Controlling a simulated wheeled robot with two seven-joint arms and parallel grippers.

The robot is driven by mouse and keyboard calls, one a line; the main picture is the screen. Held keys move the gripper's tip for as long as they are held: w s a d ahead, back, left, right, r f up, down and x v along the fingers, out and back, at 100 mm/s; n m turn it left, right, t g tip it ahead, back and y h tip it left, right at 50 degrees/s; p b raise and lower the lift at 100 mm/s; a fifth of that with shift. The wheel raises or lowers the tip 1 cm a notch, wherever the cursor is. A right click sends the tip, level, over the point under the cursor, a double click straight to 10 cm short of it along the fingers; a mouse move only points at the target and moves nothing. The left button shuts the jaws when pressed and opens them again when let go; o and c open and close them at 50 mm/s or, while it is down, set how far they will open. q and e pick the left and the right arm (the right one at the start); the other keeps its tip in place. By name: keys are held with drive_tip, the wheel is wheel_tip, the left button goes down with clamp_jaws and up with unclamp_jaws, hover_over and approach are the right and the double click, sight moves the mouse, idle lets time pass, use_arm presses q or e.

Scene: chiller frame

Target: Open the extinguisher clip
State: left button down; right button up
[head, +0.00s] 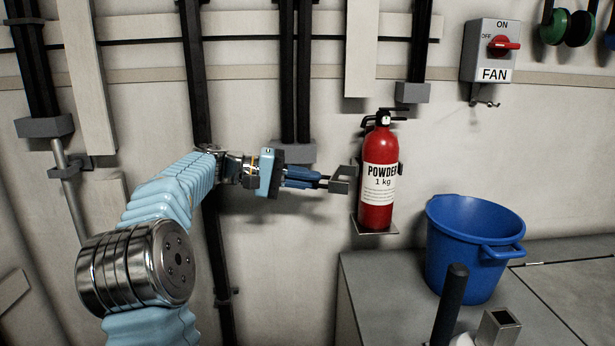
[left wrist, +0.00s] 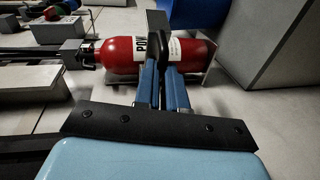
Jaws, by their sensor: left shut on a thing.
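The red fire extinguisher (head: 377,212) stands upright on a small wall bracket (head: 372,226), its white label reading "POWDER 1 kg". In the left wrist view the extinguisher (left wrist: 118,55) lies across the picture behind my fingers. The clip (head: 343,178) shows as a grey angled piece at the left side of the extinguisher; its band around the body is mostly hidden. My left gripper (head: 325,182) reaches in from the left and is shut on this clip piece. In the left wrist view the fingers (left wrist: 163,72) meet a dark plate-like part of the clip (left wrist: 158,22). My right gripper is not in view.
A blue bucket (head: 470,250) stands on the grey cabinet (head: 375,290) at lower right. A fan switch box (head: 489,55) and ear defenders (head: 567,27) hang at upper right. Dark vertical channels (head: 297,70) run down the wall. The wall below my forearm is mostly clear.

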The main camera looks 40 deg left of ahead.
use_arm(q)
drive_tip(key=c, duration=1.2)
unclamp_jaws()
drive_tip(key=v, duration=1.4)
drive_tip(key=shift+p, duration=0.3)
drive_tip(key=shift+f, duration=0.15)
